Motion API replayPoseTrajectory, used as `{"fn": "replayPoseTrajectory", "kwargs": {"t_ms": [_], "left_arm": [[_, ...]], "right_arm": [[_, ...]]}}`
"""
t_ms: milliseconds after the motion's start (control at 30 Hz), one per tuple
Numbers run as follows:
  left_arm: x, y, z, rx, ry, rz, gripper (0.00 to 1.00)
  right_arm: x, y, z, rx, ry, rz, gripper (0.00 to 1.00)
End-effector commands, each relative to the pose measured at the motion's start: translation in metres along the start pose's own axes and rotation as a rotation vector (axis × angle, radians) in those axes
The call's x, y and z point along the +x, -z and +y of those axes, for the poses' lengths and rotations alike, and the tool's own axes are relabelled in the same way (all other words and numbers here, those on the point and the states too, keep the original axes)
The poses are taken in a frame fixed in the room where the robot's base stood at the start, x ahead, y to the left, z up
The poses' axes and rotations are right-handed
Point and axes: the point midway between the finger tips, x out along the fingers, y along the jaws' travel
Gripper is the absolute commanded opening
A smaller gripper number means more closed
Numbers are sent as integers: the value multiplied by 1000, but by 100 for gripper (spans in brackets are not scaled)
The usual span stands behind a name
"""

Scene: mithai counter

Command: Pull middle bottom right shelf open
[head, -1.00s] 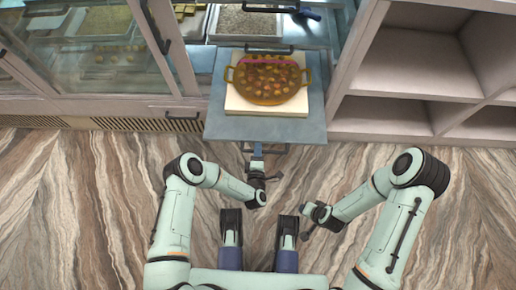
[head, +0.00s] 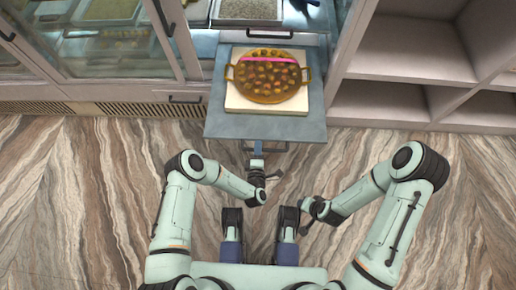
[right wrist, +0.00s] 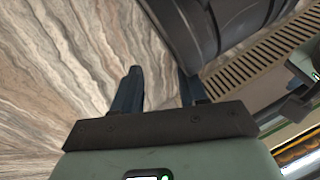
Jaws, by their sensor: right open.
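A blue-grey shelf (head: 222,124) stands pulled out from the counter in the head view, over the floor. On it lies a cream board (head: 240,107) with an amber two-handled dish (head: 268,95) of round sweets. A dark bar handle (head: 277,147) runs along the shelf's front. My left gripper (head: 257,147) points at the counter, its blue fingers close together on this handle. My right gripper (right wrist: 162,88) is open and empty over the floor in the right wrist view; its fingers are not clear in the head view.
Open, empty wooden compartments (head: 410,50) stand to the right of the shelf. Glass-fronted cabinets (head: 95,55) with trays of sweets stand to the left, above a floor-level vent (head: 150,109). The patterned floor (head: 80,190) is clear on both sides of me.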

Motion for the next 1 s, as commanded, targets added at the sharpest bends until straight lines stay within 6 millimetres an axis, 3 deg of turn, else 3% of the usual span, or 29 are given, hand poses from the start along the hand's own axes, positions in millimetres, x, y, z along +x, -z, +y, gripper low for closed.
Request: {"fn": "replayPoseTrajectory", "kwargs": {"t_ms": [33,67,467,1000], "left_arm": [[1,0,0,0,-1,1,31],[1,0,0,0,-1,1,39],[-7,0,0,0,1,0,39],[-113,0,1,-1,3,-1,39]], "right_arm": [[0,0,0,0,0,0,43],[0,0,0,0,0,0,43],[-3,-2,-1,0,1,-7,43],[-40,-46,-13,-11,9,-145,43]]}}
